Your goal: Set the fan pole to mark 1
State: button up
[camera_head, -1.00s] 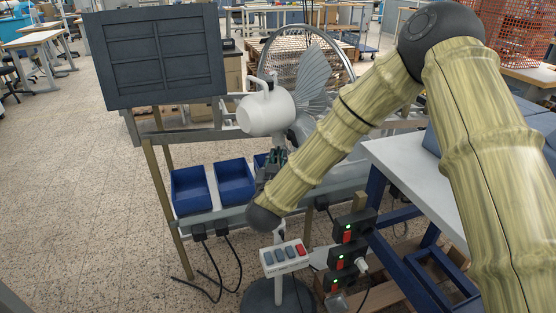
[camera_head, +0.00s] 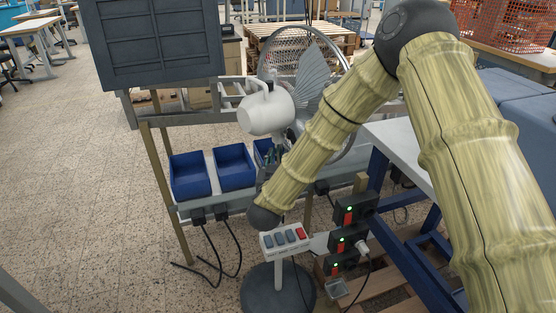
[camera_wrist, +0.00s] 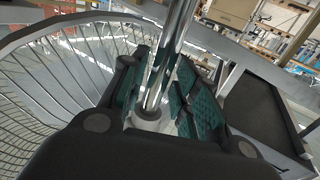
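The shiny fan pole (camera_wrist: 171,50) runs between the two teal-padded fingers of my gripper (camera_wrist: 165,85) in the wrist view, down to a pale collar (camera_wrist: 148,116). Whether the fingers press on the pole is unclear. In the head view my arm hides most of the gripper and pole. No height mark is readable.
Blue bins (camera_head: 190,176) sit on a rail left of the fan. A dark panel (camera_head: 150,45) stands above them. Power sockets (camera_head: 350,238) with green lights and cables are right of the stand. A white-topped table (camera_head: 402,143) is at the right. Floor at left is clear.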

jog(key=shift+s, duration=0.1)
jog(key=s+a, duration=0.2)
jog(key=s, duration=0.9)
jog(key=shift+s, duration=0.35)
jog(key=shift+d+f, duration=0.1)
jog(key=s+d+f+n+g+y+p, duration=0.15)
jog(key=s+d+f+g, duration=0.45)
jog(key=f, duration=0.6)
jog(key=s+d+f+g+y+p, duration=0.1)
jog(key=s+d+f+g+y, duration=0.15)
jog(key=s+d+f, duration=0.7)
jog(key=s+d+f+g, duration=0.2)
jog(key=s+f+g, duration=0.1)
jog(key=s, duration=0.4)
jog(key=s+d+f+g+p, duration=0.1)
jog(key=s+d+f+g, duration=0.2)
jog(key=s, duration=0.5)
jog(key=s+d+f+g+h+p, duration=0.1)
jog(key=s+d+f+g, duration=0.2)
jog(key=s, duration=0.5)
jog(key=shift+d+f, duration=0.15)
jog(key=shift+f, duration=0.45)
